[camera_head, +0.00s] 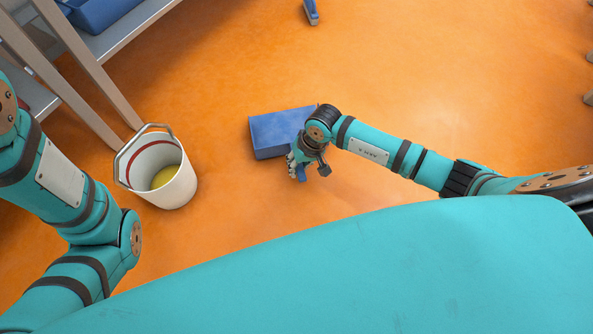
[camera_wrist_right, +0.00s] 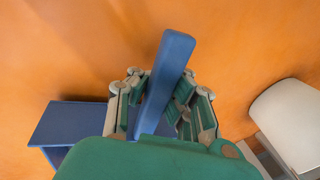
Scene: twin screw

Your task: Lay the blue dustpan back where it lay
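The blue dustpan (camera_head: 280,132) shows in the head view as a wide blue box shape, low over or on the orange floor; I cannot tell if it touches. In the right wrist view its handle (camera_wrist_right: 167,70) runs between the fingers, and its pan (camera_wrist_right: 68,123) shows at the lower left. My right gripper (camera_head: 300,170) is at the pan's near side, with its fingers closed about the handle (camera_wrist_right: 161,85). The handle's lower end is hidden behind the gripper body. My left arm is at the left edge of the head view; its gripper is not in view.
A white bucket (camera_head: 171,190) with a yellow bottom inside stands left of the dustpan; a pale object, perhaps this bucket, shows in the wrist view (camera_wrist_right: 293,122). A shelf rack (camera_head: 110,40) stands at the upper left. A small blue object (camera_head: 311,12) lies at the top.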

